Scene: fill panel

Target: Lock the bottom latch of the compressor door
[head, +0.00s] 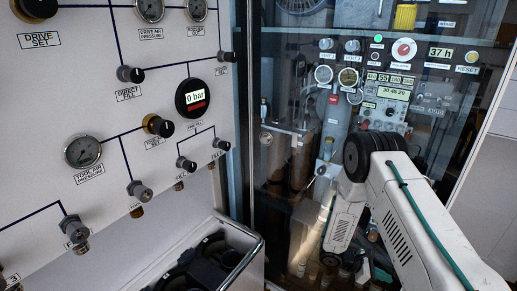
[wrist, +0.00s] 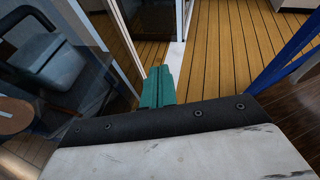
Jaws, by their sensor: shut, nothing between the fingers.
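The compressor door (head: 285,75) is a large glass panel, right of the white fill panel in the head view; the compressor machinery shows through it. A small round metal fitting (head: 265,138) sits near its left edge; I cannot tell whether it is a latch. I cannot make out the bottom latch in either view. My gripper (wrist: 158,82) shows in the wrist view as two green fingers, shut together and empty, above the plank floor. Dark glass lies left of them. In the head view my arm reaches down in front of the door, and its fingertips cannot be made out.
The white fill panel (head: 110,35) with gauges and knobs stands at the left. A metal-rimmed bin (head: 254,250) holding dark objects juts out below it. The wrist view shows plank floor (wrist: 225,50) ahead and a blue bar (wrist: 290,55) at the right.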

